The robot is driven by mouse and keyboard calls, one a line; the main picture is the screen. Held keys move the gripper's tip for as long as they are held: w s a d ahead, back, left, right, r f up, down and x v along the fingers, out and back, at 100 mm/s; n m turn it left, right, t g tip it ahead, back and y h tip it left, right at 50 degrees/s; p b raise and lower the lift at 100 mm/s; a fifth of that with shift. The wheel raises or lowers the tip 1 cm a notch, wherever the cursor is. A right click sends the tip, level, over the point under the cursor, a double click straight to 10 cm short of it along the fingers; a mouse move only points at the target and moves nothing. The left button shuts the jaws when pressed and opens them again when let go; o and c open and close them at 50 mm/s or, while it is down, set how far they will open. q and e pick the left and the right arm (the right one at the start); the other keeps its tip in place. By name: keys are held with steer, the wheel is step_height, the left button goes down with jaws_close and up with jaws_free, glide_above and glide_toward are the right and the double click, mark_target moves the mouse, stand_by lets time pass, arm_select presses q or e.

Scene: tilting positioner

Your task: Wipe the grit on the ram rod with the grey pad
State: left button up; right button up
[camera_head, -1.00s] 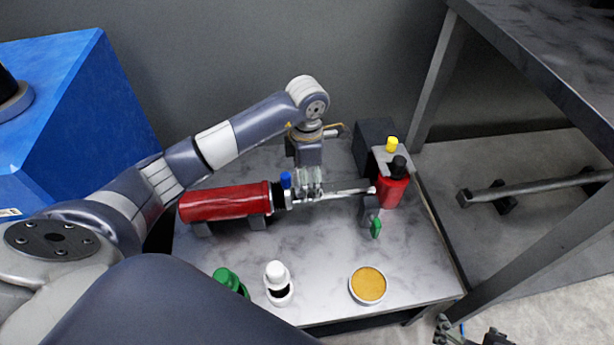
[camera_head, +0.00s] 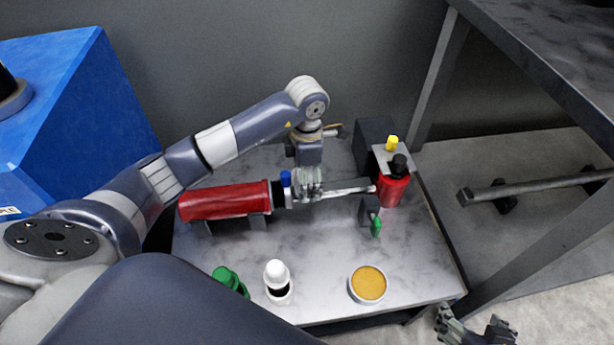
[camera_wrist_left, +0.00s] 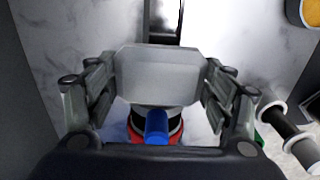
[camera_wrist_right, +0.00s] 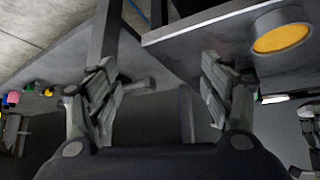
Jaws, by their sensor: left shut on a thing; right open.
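The ram rod (camera_head: 345,191) is a thin silver bar running right from the red cylinder (camera_head: 225,201). My left gripper (camera_head: 308,184) is over the rod's left part, beside the blue cap (camera_head: 286,179). In the left wrist view it (camera_wrist_left: 160,88) is shut on the grey pad (camera_wrist_left: 158,74), a pale block between the fingers. The pad hides part of the rod; I cannot tell whether they touch. I cannot make out the grit. My right gripper (camera_head: 477,331) is open and empty beyond the bench's front right corner; it also shows in the right wrist view (camera_wrist_right: 160,88).
On the bench (camera_head: 325,285) stand a white-capped bottle (camera_head: 277,273), a green item (camera_head: 229,279) and a round tin of yellow-orange stuff (camera_head: 368,284). A dark table (camera_head: 545,60) stands at the right.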

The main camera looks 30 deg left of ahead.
steer(key=shift+w, duration=0.15)
arm_select(q)
steer(key=shift+f, duration=0.15)
arm_select(e)
steer(key=shift+w+a+r, duration=0.1)
steer(key=shift+w+r, duration=0.1)
steer(key=shift+w, duration=0.05)
steer(key=shift+w+r+t, duration=0.1)
steer(key=shift+w+t, duration=0.05)
steer(key=shift+t, duration=0.15)
arm_select(q)
steer(key=shift+f, duration=0.1)
arm_select(e)
steer(key=shift+w+a+r, duration=0.15)
steer(key=shift+w, duration=0.05)
steer(key=shift+w, duration=0.1)
arm_select(q)
steer(key=shift+f, duration=0.1)
arm_select(e)
steer(key=shift+w+a+r+t, duration=0.1)
steer(key=shift+w+r+t, duration=0.1)
steer(key=shift+t, duration=0.1)
arm_select(q)
steer(key=shift+f+b, duration=0.1)
steer(key=shift+b, duration=0.2)
arm_select(e)
steer(key=shift+w+a+r+y, duration=0.1)
steer(key=shift+w+r+y, duration=0.15)
steer(key=shift+y, duration=0.05)
